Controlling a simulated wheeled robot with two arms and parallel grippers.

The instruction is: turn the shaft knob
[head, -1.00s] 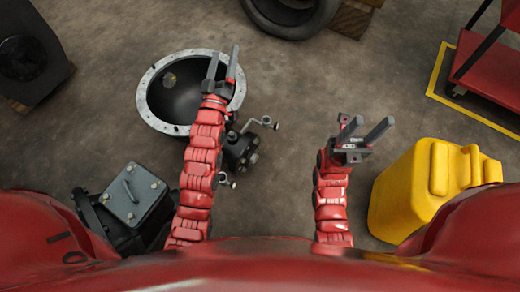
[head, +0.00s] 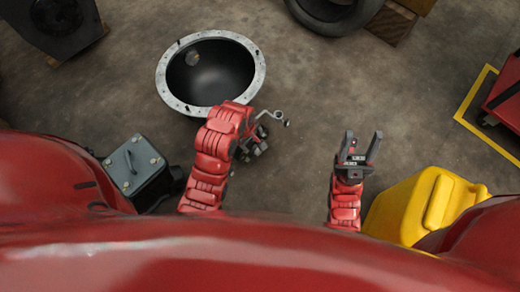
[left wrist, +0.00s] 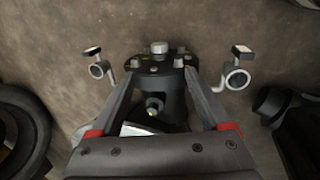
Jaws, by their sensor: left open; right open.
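A dark mechanical unit (left wrist: 158,85) with two bent metal levers stands on the floor. In the left wrist view it has a pale round knob (left wrist: 158,47) at its far end and a short round stub (left wrist: 153,103) nearer me. I cannot tell which of these is the shaft knob. My left gripper (left wrist: 162,75) is open, its fingers on either side of the unit; I cannot tell whether they touch it. In the head view my left wrist hides this gripper and part of the unit (head: 260,148). My right gripper (head: 362,140) is open and empty over bare floor.
A large bell housing (head: 174,101) lies behind the unit. A grey box (head: 135,165) is at the left, and a yellow canister (head: 425,205) is beside my right arm. A tyre (head: 335,18) lies at the back. The floor in the middle is clear.

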